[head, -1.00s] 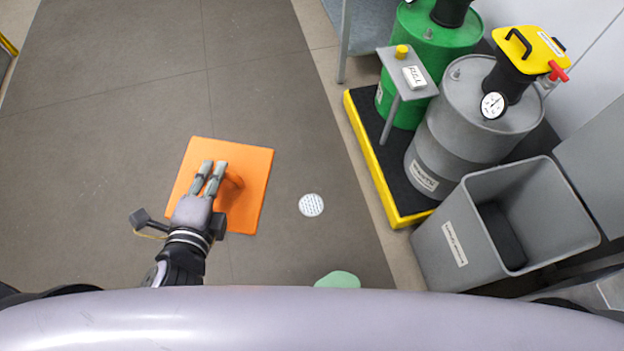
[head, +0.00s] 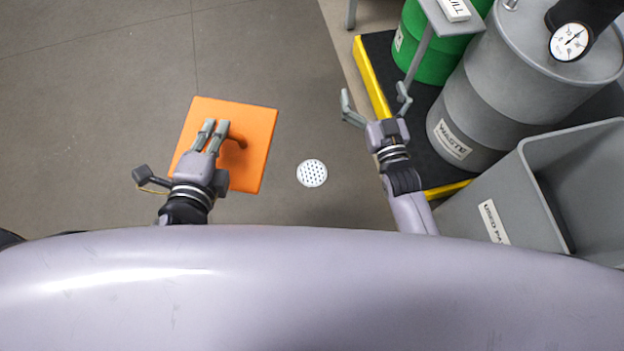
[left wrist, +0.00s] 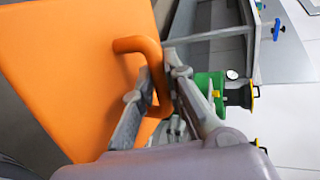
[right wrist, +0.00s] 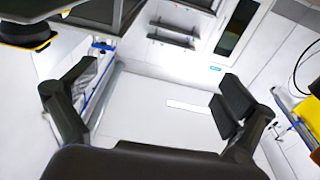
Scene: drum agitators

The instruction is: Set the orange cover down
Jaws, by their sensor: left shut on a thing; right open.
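The orange cover (head: 255,140) is a flat square plate with a raised handle, at the left of the head view. My left gripper (head: 211,136) is shut on the cover's handle. In the left wrist view the orange handle (left wrist: 150,52) runs between the fingers, and the plate (left wrist: 65,75) fills the left side. Whether the cover touches the floor or hangs above it I cannot tell. My right gripper (head: 375,108) is open and empty, right of the floor drain; its spread fingers also show in the right wrist view (right wrist: 150,105).
A round perforated floor drain (head: 312,173) lies between my grippers. At the right stand a grey waste drum (head: 480,105) and a green drum (head: 425,45) on a yellow-edged black pallet (head: 372,75), plus an open grey bin (head: 520,190). The floor (head: 110,90) at the left is clear.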

